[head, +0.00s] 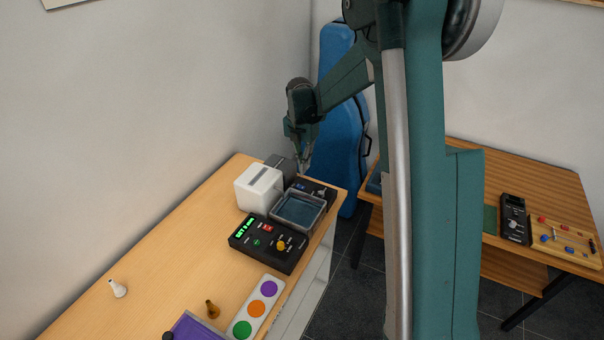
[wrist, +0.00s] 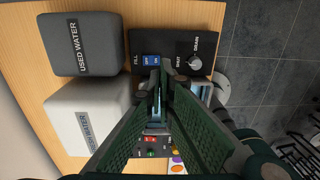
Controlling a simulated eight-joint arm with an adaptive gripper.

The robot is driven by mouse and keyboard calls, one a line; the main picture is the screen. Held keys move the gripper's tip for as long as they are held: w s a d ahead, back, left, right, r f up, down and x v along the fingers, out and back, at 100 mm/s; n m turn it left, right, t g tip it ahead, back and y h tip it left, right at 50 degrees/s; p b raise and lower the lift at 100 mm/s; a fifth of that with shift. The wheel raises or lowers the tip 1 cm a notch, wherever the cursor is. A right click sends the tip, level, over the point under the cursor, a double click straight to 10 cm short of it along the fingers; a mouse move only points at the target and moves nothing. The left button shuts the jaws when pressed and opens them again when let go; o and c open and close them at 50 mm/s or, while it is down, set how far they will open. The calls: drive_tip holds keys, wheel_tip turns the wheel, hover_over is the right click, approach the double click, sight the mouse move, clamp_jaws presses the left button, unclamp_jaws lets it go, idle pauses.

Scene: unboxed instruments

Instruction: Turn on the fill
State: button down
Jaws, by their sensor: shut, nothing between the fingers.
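The fill switch (wrist: 151,61) is a blue rocker labelled FILL on a black panel (wrist: 178,45). Its setting is too small to tell. On the same panel is a grey knob (wrist: 194,62) marked SHUT and DRAIN. In the head view the panel (head: 322,190) lies at the far end of the table, behind the water basin (head: 322,208). My gripper (wrist: 157,82) is shut and empty, pointing down with its tips close to the switch; I cannot tell whether they touch it. My gripper also shows in the head view (head: 303,171), over the panel.
A white tank (head: 259,188) and a grey USED WATER tank (wrist: 80,45) stand beside the panel. A black control box (head: 268,242) with a green display sits in front of the basin. The table (head: 165,275) is mostly clear at left.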

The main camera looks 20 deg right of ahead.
drive_tip(key=shift+s+d+r, duration=0.1)
drive_tip(key=shift+d+r, duration=0.05)
drive_tip(key=shift+r, duration=1.2)
drive_tip(key=shift+s+d+r, duration=0.1)
drive_tip(key=shift+r, duration=1.25)
drive_tip(key=shift+s, duration=0.1)
drive_tip(key=s+a+r+m+t+b, duration=0.2)
drive_tip(key=s+r+m, duration=0.35)
drive_tip(key=s, duration=0.35)
drive_tip(key=s+a+r+m+t+b, duration=0.2)
drive_tip(key=s+r+m, duration=0.2)
drive_tip(key=s+m, duration=0.45)
drive_tip(key=s+a+f+m+t+b, duration=0.1)
drive_tip(key=s+f+m+b, duration=0.1)
drive_tip(key=s+m, duration=0.4)
drive_tip(key=s+a+f+m+t+b, duration=0.1)
drive_tip(key=s+f+m, duration=0.3)
drive_tip(key=s, duration=1.1)
drive_tip(key=m+t+b, duration=0.1)
drive_tip(key=m, duration=0.2)
drive_tip(key=shift+s+t+b, duration=0.3)
